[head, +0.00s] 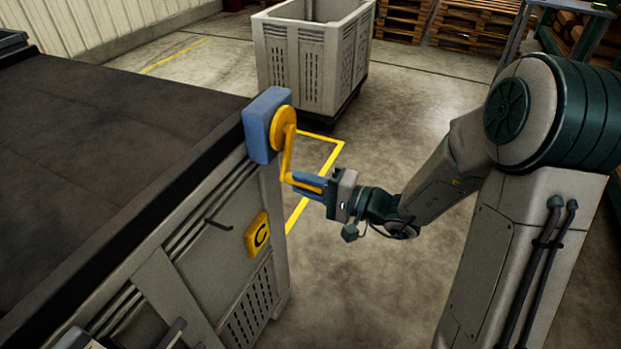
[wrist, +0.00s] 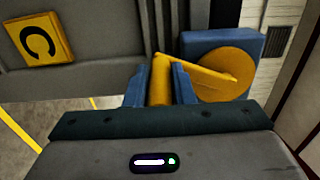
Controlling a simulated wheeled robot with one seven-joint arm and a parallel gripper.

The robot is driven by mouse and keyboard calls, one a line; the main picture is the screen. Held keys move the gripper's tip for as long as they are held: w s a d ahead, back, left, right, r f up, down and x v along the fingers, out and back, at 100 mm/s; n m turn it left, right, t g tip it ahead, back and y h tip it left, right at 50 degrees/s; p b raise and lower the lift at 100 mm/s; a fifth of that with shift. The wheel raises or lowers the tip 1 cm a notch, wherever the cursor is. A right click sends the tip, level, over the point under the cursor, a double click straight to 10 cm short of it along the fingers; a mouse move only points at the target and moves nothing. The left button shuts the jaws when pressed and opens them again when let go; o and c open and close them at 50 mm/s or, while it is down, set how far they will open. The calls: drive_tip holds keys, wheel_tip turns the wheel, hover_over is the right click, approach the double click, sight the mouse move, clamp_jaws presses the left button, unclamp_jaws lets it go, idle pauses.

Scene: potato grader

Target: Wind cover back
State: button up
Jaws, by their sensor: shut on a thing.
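The crank (head: 287,148) is yellow, with a round hub on a blue housing (head: 262,124) at the corner of the grey machine. Its arm hangs down from the hub and its handle points towards my gripper. My gripper (head: 308,184) is shut on the crank handle, its blue fingers on either side of it. In the wrist view the handle (wrist: 161,80) sits between the two fingers, and the hub (wrist: 224,75) is to the right. The cover (head: 95,130) is a dark sheet lying flat over the machine's top. Part of the handle is hidden by the fingers.
A yellow plate marked C (head: 257,234) and a small dark lever (head: 217,224) are on the machine's side, below the crank. A grey slatted crate (head: 312,60) stands behind on the floor. Wooden pallets (head: 475,22) are at the back. The floor right of the machine is clear.

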drive_tip(key=shift+s+a+r, duration=0.25)
drive_tip(key=shift+s+r, duration=0.35)
drive_tip(key=shift+s+a+r, duration=0.2)
drive_tip(key=shift+s+r, duration=0.35)
drive_tip(key=shift+r, duration=0.05)
wheel_tip(320, 180, up, 7)
drive_tip(key=s+a+p, duration=0.1)
drive_tip(key=s+p, duration=0.1)
drive_tip(key=p, duration=0.1)
drive_tip(key=shift+s, duration=0.4)
drive_tip(key=shift+f, duration=0.1)
drive_tip(key=w+d+r+p, duration=0.3)
drive_tip(key=w+r, duration=0.6)
drive_tip(key=shift+w+d+r, duration=0.25)
drive_tip(key=shift+r, duration=0.1)
